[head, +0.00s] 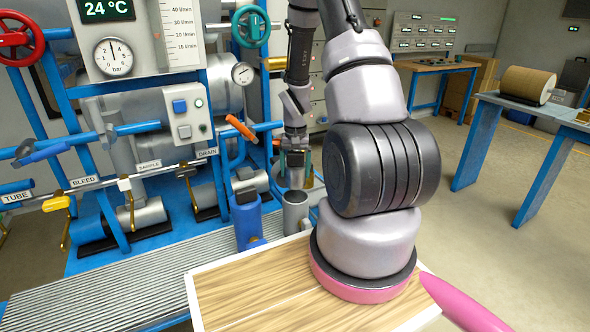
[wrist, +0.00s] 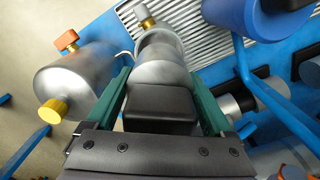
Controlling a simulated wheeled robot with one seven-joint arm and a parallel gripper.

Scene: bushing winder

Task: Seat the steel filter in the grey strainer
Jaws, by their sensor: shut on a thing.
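In the wrist view my gripper's green fingers (wrist: 161,108) are shut on the dark block-shaped top of the steel filter (wrist: 165,75). The filter's shiny round body extends away from the fingers, in line with the grey strainer. I cannot tell whether its lower end is inside the strainer's mouth. The fingers and the dark block hide part of the filter.
The blue strainer (head: 249,222) stands close on the left; its blue body shows in the wrist view (wrist: 272,14). A steel cylinder with yellow and orange knobs (wrist: 75,85) lies left of my fingers. Blue pipe frames and an orange lever (head: 241,128) stand behind. The wooden board (head: 235,290) is clear.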

